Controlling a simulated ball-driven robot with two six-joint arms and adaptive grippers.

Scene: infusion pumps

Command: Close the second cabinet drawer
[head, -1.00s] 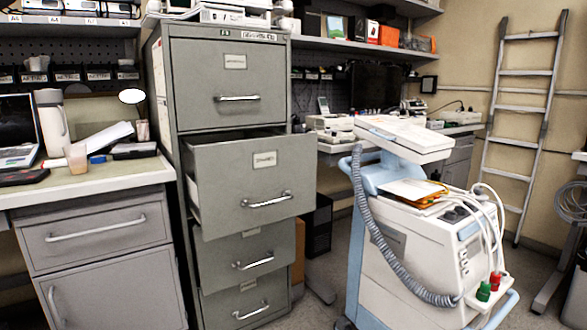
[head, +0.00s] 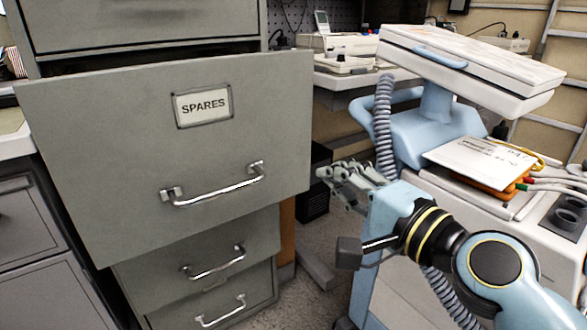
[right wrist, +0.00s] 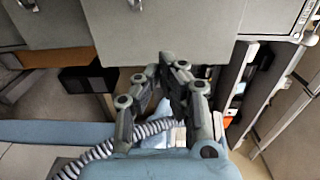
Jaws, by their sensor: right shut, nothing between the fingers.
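The second cabinet drawer (head: 110,150), grey with a SPARES label, stands pulled out of the filing cabinet in the head view. Its metal handle (head: 213,190) is on the lower part of its front. My right gripper (head: 325,172) is shut and empty, just right of the drawer front's right edge and apart from the handle. In the right wrist view my right gripper (right wrist: 172,60) has its fingertips together near the edge of a grey panel, likely the drawer front (right wrist: 165,25). Contact cannot be told. My left gripper is not in view.
Two closed drawers (head: 160,270) sit below the open one, and another (head: 150,20) above it. A white and blue medical cart (head: 440,120) with a coiled hose stands close on the right. Little floor (head: 300,265) shows between cart and cabinet.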

